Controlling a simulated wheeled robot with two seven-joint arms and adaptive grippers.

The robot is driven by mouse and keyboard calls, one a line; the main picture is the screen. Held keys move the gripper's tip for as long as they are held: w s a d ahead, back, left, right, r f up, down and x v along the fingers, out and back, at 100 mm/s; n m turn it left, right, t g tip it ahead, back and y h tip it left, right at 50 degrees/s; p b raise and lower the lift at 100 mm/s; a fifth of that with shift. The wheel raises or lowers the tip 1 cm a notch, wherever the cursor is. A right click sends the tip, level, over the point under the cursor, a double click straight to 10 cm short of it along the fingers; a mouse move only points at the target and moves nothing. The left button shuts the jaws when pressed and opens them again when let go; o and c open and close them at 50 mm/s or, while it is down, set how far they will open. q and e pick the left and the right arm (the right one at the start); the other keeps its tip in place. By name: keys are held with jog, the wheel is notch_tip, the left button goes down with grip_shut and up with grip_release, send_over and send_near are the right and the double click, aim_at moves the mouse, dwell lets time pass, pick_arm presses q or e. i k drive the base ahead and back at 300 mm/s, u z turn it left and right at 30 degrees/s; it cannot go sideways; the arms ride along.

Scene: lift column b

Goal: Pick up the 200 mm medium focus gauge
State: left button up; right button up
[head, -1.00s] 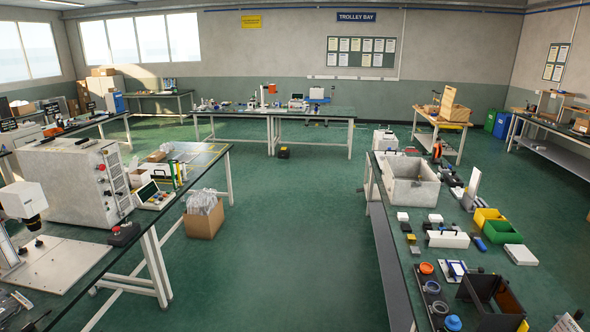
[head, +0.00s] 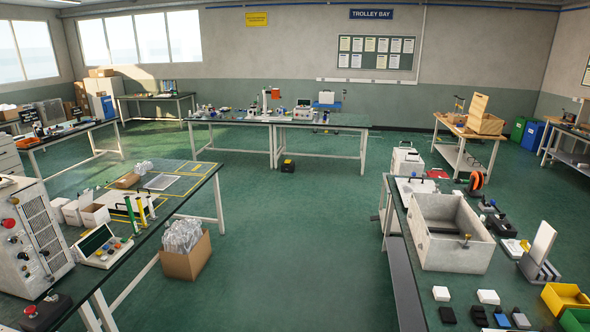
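I cannot tell for sure which object is the 200 mm medium focus gauge. Several thin upright posts, one green (head: 131,214) and others yellow (head: 151,206), stand near the right edge of the left workbench (head: 185,195) and may be gauges. Their size marks are too small to read. They stand beside white boxes and behind a small instrument with a screen (head: 98,244). Neither of my grippers shows in the head view.
A cardboard box (head: 178,266) with clear bags stands on the floor beside the left bench. The right bench holds a large grey bin (head: 438,250) and yellow tray (head: 560,298). The green floor (head: 295,230) between them is open. Another bench (head: 330,122) stands ahead.

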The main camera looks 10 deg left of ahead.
aim_at(145, 226)
jog(key=i, duration=2.2)
jog(key=u, duration=2)
